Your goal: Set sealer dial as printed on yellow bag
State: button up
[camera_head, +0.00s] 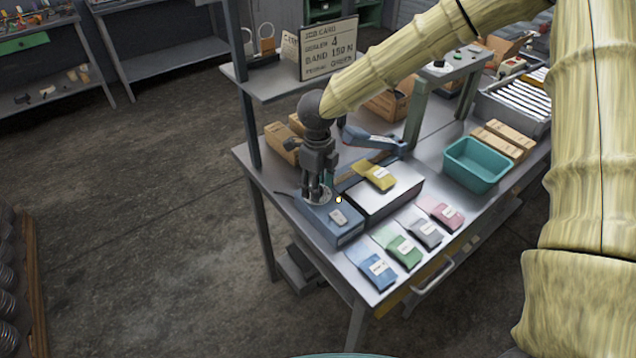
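The yellow bag (381,180) with a white label lies on the flat metal top of the sealer; its print is too small to read. The sealer (349,238) is a blue-grey body on the bench with a raised blue arm (372,138) behind. A pale round dial (325,203) is on its left part, mostly covered by my gripper (316,196). My gripper points down, with its fingertips at the dial. Whether the fingers touch or grasp the dial is not clear.
A job card (328,48) on the shelf reads sealer 4, band 150 N, pedal green. Blue (377,273), green (404,250), grey (426,233) and pink bags (442,212) lie along the front. A teal bin (477,165) and cartons stand right and behind.

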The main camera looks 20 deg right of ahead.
jog(key=shift+w+f, duration=0.15)
jog(key=shift+f, duration=0.1)
jog(key=shift+r, duration=0.1)
jog(key=c, duration=1)
jog(key=shift+c, duration=0.2)
jog(key=shift+r+p, duration=0.15)
jog(key=shift+p, duration=0.7)
jog(key=shift+n+p, duration=0.4)
jog(key=shift+n, duration=0.1)
jog(key=shift+n+p, duration=0.3)
jog(key=shift+p, duration=0.1)
